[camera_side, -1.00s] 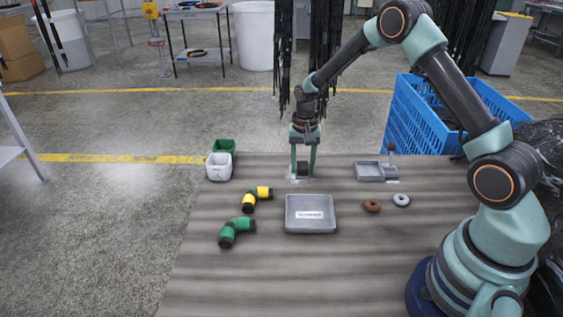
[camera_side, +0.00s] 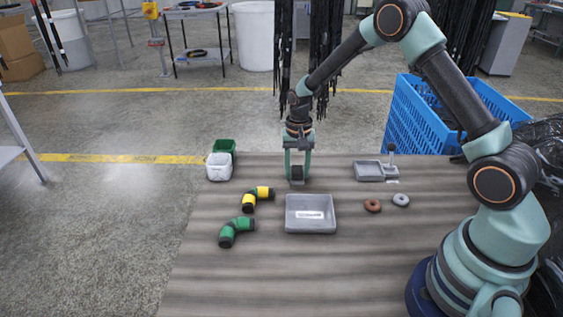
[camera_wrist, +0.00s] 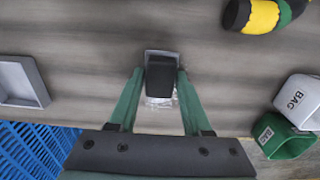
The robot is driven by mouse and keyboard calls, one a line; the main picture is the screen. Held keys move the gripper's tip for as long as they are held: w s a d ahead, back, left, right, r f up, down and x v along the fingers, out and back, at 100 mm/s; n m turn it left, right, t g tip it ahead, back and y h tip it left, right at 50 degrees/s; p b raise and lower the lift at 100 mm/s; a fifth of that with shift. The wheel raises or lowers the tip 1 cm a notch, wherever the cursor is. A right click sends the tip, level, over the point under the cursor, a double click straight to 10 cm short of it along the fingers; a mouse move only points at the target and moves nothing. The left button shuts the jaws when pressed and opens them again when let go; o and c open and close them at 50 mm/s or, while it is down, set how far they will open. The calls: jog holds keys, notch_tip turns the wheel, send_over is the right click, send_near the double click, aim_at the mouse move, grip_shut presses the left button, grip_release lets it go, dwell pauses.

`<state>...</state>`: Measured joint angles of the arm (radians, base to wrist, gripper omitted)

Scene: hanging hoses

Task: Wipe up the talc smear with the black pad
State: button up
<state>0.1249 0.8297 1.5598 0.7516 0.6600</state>
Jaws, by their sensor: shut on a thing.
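The black pad (camera_side: 297,173) is held between the two green fingers of my gripper (camera_side: 297,178), low at the far part of the table. In the wrist view the pad (camera_wrist: 161,76) sits between the fingertips of my gripper (camera_wrist: 160,72), with a grey edge showing beyond it. A faint, whitish talc smear (camera_wrist: 159,103) shows on the table on the near side of the pad, between the fingers. Part of the smear may be hidden under the pad. I cannot tell whether the pad touches the table. In the side view the smear is hardly visible.
A grey labelled tray (camera_side: 311,228) lies in front of my gripper. Yellow-black (camera_side: 259,196) and green (camera_side: 238,230) hose elbows lie left of it. White (camera_side: 218,168) and green (camera_side: 225,147) bins stand far left. A small grey tray (camera_side: 368,171) and two rings lie right.

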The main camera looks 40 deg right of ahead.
aim_at(296, 162)
jog(key=shift+w+d, duration=2.6)
jog(key=shift+s+a, duration=3.6)
jog(key=shift+s, duration=0.05)
jog(key=shift+w+r, duration=0.1)
jog(key=shift+r, duration=3.95)
jog(key=shift+d, duration=0.1)
